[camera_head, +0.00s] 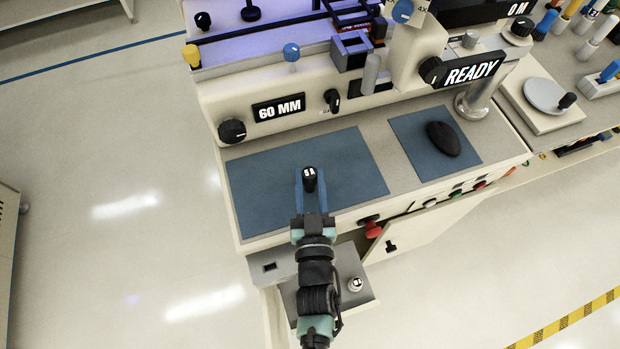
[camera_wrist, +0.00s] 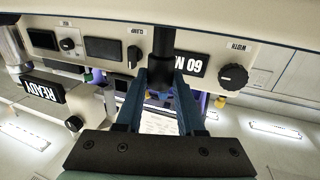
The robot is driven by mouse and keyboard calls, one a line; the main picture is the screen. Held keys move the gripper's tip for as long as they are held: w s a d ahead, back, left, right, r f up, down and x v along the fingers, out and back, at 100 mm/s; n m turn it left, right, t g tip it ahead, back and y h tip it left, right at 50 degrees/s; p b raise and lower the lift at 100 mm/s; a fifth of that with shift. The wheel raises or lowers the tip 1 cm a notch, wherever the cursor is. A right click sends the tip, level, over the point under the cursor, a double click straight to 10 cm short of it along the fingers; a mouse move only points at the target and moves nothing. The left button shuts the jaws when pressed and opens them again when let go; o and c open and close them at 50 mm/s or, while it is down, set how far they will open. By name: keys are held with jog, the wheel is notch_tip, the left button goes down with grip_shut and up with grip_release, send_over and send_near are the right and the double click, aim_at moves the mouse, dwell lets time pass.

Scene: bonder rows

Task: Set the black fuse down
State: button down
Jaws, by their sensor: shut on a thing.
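The black fuse (camera_head: 309,176) carries a white label on its top, which seems to read 5A. My gripper (camera_head: 309,189) is shut on it, with one blue finger on each side. In the head view the fuse appears over the front part of the large blue mat (camera_head: 260,180); I cannot tell whether it touches the mat. In the wrist view the dark fuse (camera_wrist: 163,45) stands out between the tips of my gripper (camera_wrist: 163,70), and its far end is hard to make out.
The mat is otherwise bare. A smaller blue mat (camera_head: 408,128) with a black mouse (camera_head: 443,139) lies to the right. A panel with knobs and a 60 MM display (camera_head: 278,107) rises behind. A lower drawer or shelf (camera_head: 360,265) holds a small pale-topped piece (camera_head: 355,284).

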jog(key=c, duration=0.5)
grip_release()
jog(key=shift+f, duration=0.1)
